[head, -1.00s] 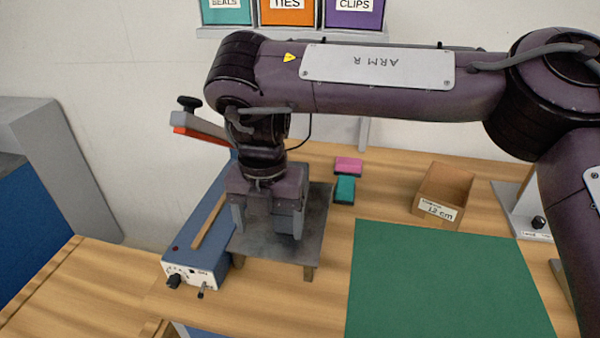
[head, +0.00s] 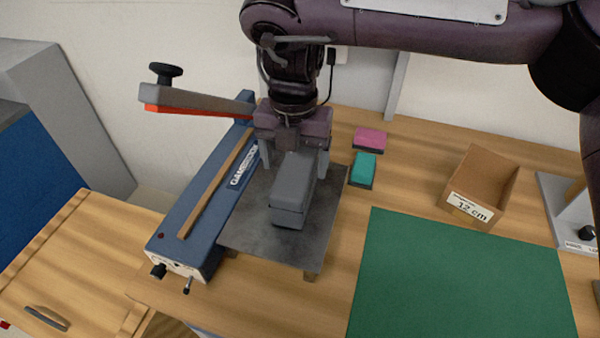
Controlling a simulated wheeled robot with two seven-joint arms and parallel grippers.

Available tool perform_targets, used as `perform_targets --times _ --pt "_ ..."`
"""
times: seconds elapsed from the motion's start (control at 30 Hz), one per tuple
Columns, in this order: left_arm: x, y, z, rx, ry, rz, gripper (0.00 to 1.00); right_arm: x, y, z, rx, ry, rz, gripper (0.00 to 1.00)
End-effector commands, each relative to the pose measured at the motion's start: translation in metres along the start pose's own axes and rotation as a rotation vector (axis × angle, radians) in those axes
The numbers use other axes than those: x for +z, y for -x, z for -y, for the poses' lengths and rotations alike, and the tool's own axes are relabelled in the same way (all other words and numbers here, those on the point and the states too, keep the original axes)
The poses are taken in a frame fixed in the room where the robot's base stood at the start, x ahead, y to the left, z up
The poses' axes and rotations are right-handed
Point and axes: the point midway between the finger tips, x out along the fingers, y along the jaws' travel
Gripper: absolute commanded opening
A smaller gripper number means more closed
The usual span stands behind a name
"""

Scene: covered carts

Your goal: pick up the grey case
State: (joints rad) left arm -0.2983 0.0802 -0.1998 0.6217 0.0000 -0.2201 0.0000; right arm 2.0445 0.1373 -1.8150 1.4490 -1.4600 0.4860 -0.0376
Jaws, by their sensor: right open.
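The grey case (head: 290,200) is a small box lying on a dark square metal stand (head: 262,238) left of the middle in the head view. My right gripper (head: 292,158) points down over the far part of the case. It is open, with one finger on the left and one on the right of the case's far end. The near end of the case is uncovered, and its far end is hidden under the gripper. I cannot tell if the fingers touch it. My left gripper is not in view.
A blue sealer-like device (head: 208,205) with a raised grey arm (head: 195,98) stands close left of the stand. Pink (head: 370,138) and teal (head: 363,168) blocks lie to the right.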

Motion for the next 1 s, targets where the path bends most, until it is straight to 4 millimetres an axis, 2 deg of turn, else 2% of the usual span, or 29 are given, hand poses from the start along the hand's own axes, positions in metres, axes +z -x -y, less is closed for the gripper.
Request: perform_targets --times 0.47,0.77,1.0 --pt "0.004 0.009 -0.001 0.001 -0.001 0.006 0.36 0.001 -0.061 0.005 -0.002 0.000 -0.002 0.78" --pt "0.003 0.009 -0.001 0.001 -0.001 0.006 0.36 0.001 -0.066 0.004 0.001 0.000 0.000 0.78" --pt "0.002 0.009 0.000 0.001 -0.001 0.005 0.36 0.001 -0.066 0.004 0.001 0.000 0.000 0.47"
